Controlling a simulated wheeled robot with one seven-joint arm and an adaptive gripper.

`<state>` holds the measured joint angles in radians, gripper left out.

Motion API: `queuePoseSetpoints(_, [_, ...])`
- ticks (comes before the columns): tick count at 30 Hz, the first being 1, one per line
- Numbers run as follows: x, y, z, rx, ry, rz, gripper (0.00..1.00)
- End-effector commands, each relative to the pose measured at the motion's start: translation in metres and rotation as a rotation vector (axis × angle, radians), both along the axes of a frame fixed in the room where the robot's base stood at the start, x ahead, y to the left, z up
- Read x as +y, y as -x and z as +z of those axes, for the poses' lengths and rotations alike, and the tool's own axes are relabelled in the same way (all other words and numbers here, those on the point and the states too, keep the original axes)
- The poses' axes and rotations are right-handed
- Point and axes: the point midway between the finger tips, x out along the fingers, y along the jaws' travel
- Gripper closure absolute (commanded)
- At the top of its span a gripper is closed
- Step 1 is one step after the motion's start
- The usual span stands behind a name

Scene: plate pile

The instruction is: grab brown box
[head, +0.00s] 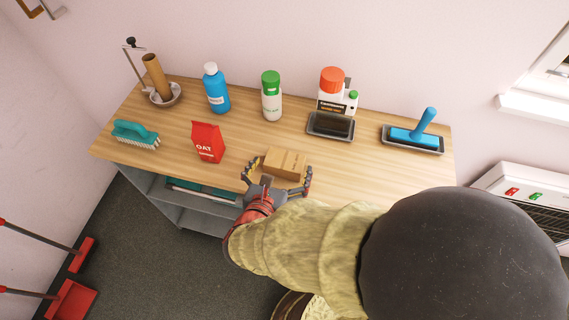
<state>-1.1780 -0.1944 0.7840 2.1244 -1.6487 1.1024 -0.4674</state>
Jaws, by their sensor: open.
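My gripper (279,175) is open at the near side of the box. One finger is by the left side of the box and the other is by its right side. I cannot tell whether either finger touches the box. The lower near part of the box is partly hidden by the gripper.
A red bag (208,142) stands left of the box. A black sponge on a tray (343,135) lies behind it, right. A blue bottle (216,88), green-capped bottle (271,97) and red-capped jug (332,82) stand behind. A blue roller (413,134) lies right, a teal brush (135,134) left.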

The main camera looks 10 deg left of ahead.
Motion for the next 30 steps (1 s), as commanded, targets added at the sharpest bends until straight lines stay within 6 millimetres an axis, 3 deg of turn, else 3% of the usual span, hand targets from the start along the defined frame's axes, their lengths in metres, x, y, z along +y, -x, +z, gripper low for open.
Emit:
queuePoseSetpoints(14, [-0.004, -0.031, -0.014, 0.001, -0.003, -0.007, 0.00])
queuePoseSetpoints(24, [-0.007, -0.070, -0.030, 0.000, -0.003, -0.006, 0.00])
queuePoseSetpoints(30, [-0.006, -0.073, -0.029, 0.001, -0.004, -0.004, 0.00])
